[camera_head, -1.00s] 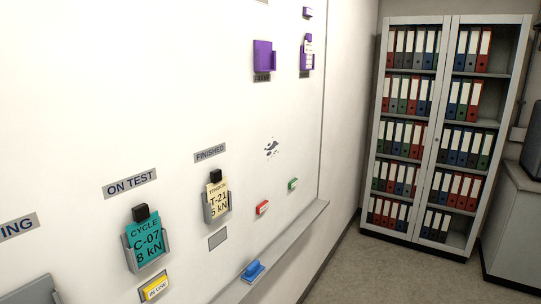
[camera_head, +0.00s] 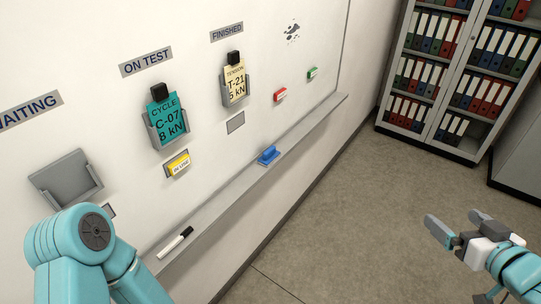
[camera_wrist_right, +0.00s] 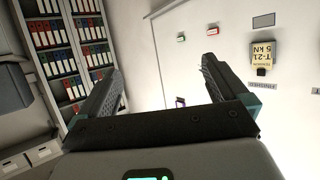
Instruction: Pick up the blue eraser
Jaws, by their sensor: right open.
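The blue eraser (camera_head: 268,156) rests on the grey ledge (camera_head: 232,192) along the bottom of the whiteboard, near the middle of the head view. My right gripper (camera_head: 456,226) is at the lower right of the head view, open and empty, over the floor and well apart from the eraser. In the right wrist view its two fingers (camera_wrist_right: 160,84) are spread with nothing between them. The eraser does not show in the right wrist view. My left arm shows at the lower left of the head view, but its gripper is out of view.
A black-and-white marker (camera_head: 175,243) lies on the ledge, left of the eraser. Holders with a teal card (camera_head: 168,124) and a cream card (camera_head: 236,86) hang above. A binder cabinet (camera_head: 440,75) stands at the back right. The floor (camera_head: 350,215) before the ledge is clear.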

